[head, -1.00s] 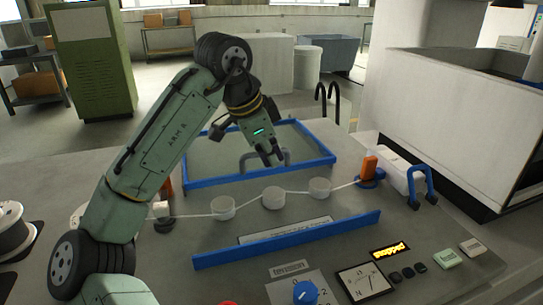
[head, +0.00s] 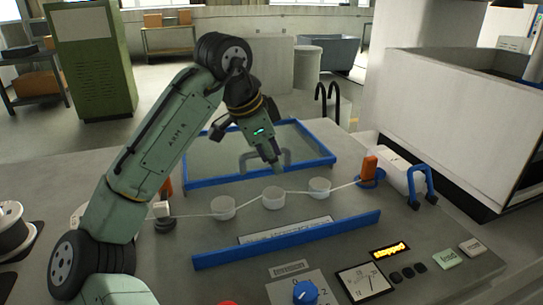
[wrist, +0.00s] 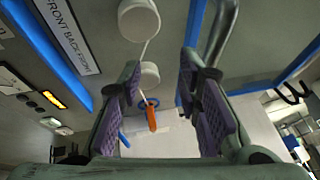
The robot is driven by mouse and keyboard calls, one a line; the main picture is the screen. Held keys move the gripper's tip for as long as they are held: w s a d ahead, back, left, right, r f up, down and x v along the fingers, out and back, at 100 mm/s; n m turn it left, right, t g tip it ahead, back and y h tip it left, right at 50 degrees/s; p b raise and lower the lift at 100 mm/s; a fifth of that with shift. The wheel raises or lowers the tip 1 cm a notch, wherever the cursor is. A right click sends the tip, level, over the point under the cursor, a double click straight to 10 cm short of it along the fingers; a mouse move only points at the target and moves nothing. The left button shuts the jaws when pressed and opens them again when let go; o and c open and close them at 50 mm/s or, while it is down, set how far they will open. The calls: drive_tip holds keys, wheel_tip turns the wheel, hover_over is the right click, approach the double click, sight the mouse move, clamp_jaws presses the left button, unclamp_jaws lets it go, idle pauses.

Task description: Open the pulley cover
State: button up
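The pulley cover appears to be the clear panel in a blue frame (head: 330,160), behind the row of pulleys. A grey curved handle (head: 246,162) stands on it and shows in the wrist view (wrist: 222,30) beside the right finger. My gripper (head: 279,168) is over the near part of the frame, close to the handle. In the wrist view my gripper (wrist: 160,70) has its two purple-padded fingers apart, with nothing clearly held between them. The handle does not appear between the pads. Contact with the handle cannot be told.
White pulleys (head: 273,198) carry a wire in front of the frame. A blue bar (head: 290,240) lies nearer. An orange post (head: 370,168) and a blue-handled white box (head: 400,178) are at right. Controls with a blue knob (head: 305,292) line the front.

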drive_tip(key=v, duration=1.2)
idle(0.3)
